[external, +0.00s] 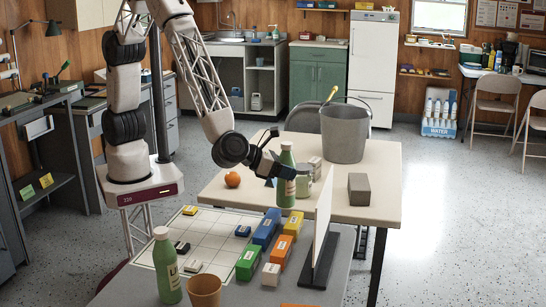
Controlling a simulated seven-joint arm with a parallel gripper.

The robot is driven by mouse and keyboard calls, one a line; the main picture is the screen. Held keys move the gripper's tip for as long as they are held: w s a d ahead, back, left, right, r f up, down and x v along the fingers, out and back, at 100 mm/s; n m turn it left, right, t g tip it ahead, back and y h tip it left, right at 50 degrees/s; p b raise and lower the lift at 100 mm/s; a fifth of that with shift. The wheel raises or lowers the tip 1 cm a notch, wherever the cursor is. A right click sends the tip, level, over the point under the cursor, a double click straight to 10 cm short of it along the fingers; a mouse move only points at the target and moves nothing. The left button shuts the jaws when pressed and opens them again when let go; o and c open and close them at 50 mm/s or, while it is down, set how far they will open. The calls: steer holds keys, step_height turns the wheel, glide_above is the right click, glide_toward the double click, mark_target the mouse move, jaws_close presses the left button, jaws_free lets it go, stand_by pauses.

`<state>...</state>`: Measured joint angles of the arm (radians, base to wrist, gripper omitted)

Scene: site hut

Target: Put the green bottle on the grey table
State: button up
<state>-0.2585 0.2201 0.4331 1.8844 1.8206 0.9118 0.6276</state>
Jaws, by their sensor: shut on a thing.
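My gripper (285,172) is shut on a green bottle (286,196) with a pale label and holds it upright near the front edge of the cream table. I cannot tell whether its base touches that table. The grey table (238,291) is in the foreground. A second green bottle (168,272), similar in look, stands at its front left, apart from my gripper.
The grey table carries a white grid sheet (205,230), several coloured blocks, a brown cup (204,291) and an upright white panel (322,228) on a black foot. The cream table (375,188) holds an orange (233,180), a grey bucket (345,135) and a grey block (358,189).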

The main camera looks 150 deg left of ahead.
steer(key=s+d+f+m+t+h, duration=0.1)
steer(key=s+d+m+t, duration=0.1)
steer(key=d, duration=2.2)
steer(key=s+d+f+m+t+h, duration=0.1)
steer(key=s+d+m+t+h, duration=0.1)
steer(key=d, duration=2.2)
steer(key=shift+s+d+f+m+t, duration=0.15)
steer(key=shift+s+d+m+t, duration=0.2)
steer(key=shift+s+m+t, duration=0.35)
steer(key=w+d+f, duration=0.1)
steer(key=w+d, duration=0.2)
steer(key=w, duration=1.2)
steer(key=shift+w+d+f, duration=0.15)
steer(key=shift+w+f, duration=0.1)
steer(key=shift+w, duration=0.05)
steer(key=shift+f, duration=0.1)
steer(key=shift+f, duration=1.65)
steer(key=shift+f, duration=0.1)
